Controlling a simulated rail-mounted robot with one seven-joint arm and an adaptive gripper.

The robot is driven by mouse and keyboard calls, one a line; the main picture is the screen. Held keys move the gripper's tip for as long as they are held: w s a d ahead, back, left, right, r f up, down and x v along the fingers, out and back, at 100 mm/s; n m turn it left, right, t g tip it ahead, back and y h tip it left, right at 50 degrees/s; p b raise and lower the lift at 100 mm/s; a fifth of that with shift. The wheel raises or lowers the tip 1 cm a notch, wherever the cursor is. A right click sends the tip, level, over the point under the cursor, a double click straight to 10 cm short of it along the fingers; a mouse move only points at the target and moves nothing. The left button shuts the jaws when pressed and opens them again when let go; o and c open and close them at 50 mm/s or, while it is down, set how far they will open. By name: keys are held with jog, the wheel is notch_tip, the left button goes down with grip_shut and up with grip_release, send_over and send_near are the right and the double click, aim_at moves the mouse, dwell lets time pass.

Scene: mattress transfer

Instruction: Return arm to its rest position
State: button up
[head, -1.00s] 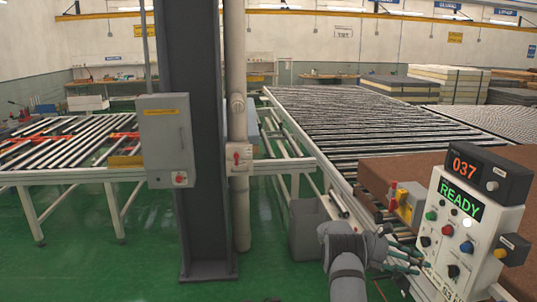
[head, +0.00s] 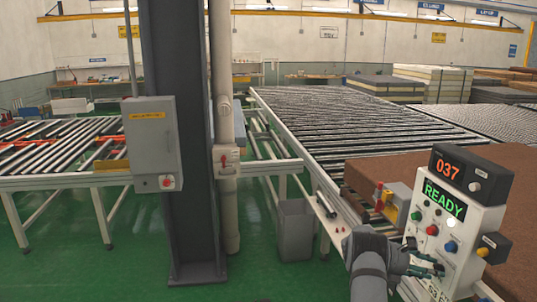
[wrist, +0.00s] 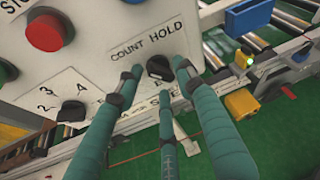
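The control panel (head: 453,237) is a white box at the right in the head view. Its green display (head: 445,200) reads READY, and the orange display (head: 463,172) above reads 037. My gripper (head: 436,268) is in front of the panel's lower left face, with my arm bent at the bottom edge. In the wrist view my gripper (wrist: 158,68) shows teal fingers with their tips spread apart. A black knob (wrist: 158,67), below the words COUNT HOLD, appears between the tips. Whether the fingers touch it I cannot tell.
A numbered selector knob (wrist: 71,112) and a red button (wrist: 46,31) are left of my fingers. A brown mattress (head: 400,168) lies behind the panel beside the roller conveyor (head: 330,110). A grey bin (head: 295,230) and a column (head: 180,130) stand to the left.

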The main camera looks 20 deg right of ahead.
jog(key=m+t+b, duration=0.2)
jog(key=m, duration=0.1)
jog(key=m+t+h+b, duration=0.1)
jog(key=m+t+b, duration=0.1)
jog(key=m+t, duration=0.1)
jog(key=shift+s+r+m, duration=0.15)
jog(key=shift+s+m, duration=0.05)
jog(key=shift+m, duration=0.4)
dwell(0.5)
